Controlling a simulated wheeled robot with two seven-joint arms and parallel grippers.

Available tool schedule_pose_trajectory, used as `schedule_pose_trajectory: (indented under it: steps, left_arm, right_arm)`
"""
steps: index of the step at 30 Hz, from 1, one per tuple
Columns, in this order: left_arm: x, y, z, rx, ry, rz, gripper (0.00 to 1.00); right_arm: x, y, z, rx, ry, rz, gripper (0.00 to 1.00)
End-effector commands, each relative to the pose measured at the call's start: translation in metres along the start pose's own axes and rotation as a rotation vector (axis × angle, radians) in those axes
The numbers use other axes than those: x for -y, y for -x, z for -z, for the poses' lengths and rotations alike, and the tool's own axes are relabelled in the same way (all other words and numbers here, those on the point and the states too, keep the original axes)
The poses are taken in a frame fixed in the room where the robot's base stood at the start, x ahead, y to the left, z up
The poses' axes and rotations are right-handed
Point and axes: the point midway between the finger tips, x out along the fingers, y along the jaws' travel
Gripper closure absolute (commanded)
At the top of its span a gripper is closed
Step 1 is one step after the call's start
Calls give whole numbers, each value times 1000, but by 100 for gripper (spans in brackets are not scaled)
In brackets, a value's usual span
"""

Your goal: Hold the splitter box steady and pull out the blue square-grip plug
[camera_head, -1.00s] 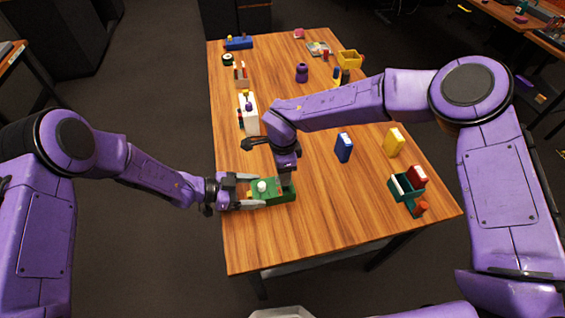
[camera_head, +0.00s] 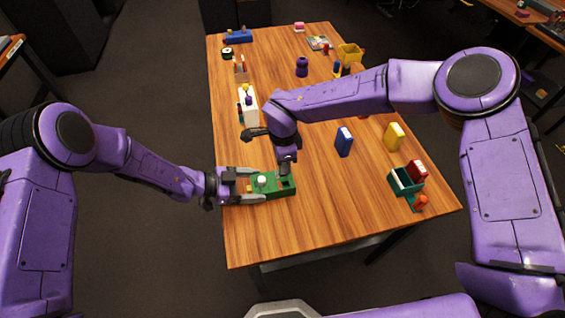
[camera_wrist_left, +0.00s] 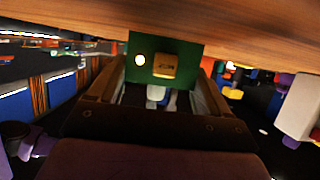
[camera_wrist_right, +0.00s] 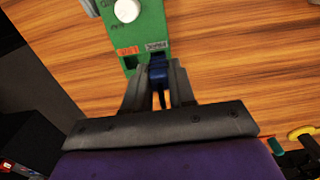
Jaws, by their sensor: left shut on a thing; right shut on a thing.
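The green splitter box (camera_head: 277,192) lies near the table's near left edge, with a white round knob (camera_head: 262,180) on top. My left gripper (camera_head: 261,187) is shut on the box, one finger along each side; the box's green end (camera_wrist_left: 190,50) shows between the fingers in the left wrist view. My right gripper (camera_head: 285,172) is above the box's right end, pointing down. In the right wrist view its fingers are shut on the blue square-grip plug (camera_wrist_right: 158,72), beside the box's labelled sockets. A dark socket opening shows beneath; the plug's lower end is hidden.
A blue block (camera_head: 344,142) and a yellow block (camera_head: 394,137) stand right of the box. A dark green holder (camera_head: 402,183) with a red block is at the right edge. A white box (camera_head: 249,106) stands behind. The table between is clear.

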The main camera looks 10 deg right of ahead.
Motion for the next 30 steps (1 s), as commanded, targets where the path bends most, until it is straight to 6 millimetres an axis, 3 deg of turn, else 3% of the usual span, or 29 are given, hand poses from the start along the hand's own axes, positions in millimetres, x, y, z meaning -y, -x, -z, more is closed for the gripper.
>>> schedule_pose_trajectory:
  steps: [21,30]
  left_arm:
    - [0,0,0,0,0,0,56]
    - [0,0,0,0,0,0,56]
  right_arm:
    - [0,24,0,0,0,0,100]
    - [0,45,0,0,-1,0,100]
